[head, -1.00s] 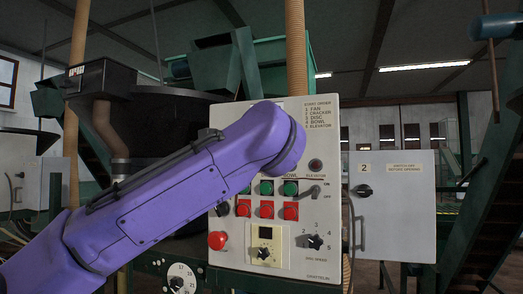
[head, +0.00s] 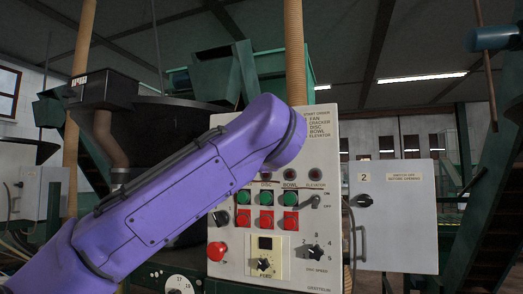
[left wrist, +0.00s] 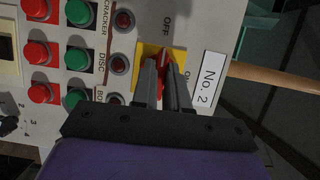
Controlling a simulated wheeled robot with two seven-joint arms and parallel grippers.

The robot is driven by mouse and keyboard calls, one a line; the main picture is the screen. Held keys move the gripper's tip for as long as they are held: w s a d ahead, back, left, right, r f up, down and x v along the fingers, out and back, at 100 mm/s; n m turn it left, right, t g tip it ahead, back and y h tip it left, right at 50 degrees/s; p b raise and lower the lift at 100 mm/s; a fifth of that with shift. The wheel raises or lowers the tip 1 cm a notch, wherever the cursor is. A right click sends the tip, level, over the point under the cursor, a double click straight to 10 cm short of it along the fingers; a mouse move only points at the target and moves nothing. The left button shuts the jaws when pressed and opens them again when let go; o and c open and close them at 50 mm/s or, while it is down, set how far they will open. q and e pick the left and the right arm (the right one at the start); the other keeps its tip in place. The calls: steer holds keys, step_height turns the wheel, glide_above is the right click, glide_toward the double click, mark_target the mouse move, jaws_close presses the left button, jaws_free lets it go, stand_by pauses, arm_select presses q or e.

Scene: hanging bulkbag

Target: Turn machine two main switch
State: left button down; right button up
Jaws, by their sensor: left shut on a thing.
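In the left wrist view, the main switch has a red handle (left wrist: 163,56) on a yellow plate (left wrist: 145,50), beside a label reading No. 2 (left wrist: 209,79). OFF is printed beyond the plate, and ON is partly covered at its right. My left gripper (left wrist: 163,66) is shut on the red handle, one finger on each side of it. The fingers hide part of the handle. In the head view, my purple left arm reaches across the grey control panel (head: 325,190) and hides the main switch and the gripper. My right gripper is not in view.
The panel carries green buttons (head: 290,199), red buttons (head: 291,222), a red mushroom knob (head: 217,251) and a speed dial (head: 316,252) close to my arm. A grey cabinet with a black rotary switch (head: 364,201) stands to the right.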

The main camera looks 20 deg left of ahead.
arm_select(q)
steer(key=c, duration=1.1)
jaws_free()
steer(key=shift+c, duration=0.2)
steer(key=b+v, duration=0.4)
steer(key=v, duration=0.6)
steer(key=shift+s, duration=0.3)
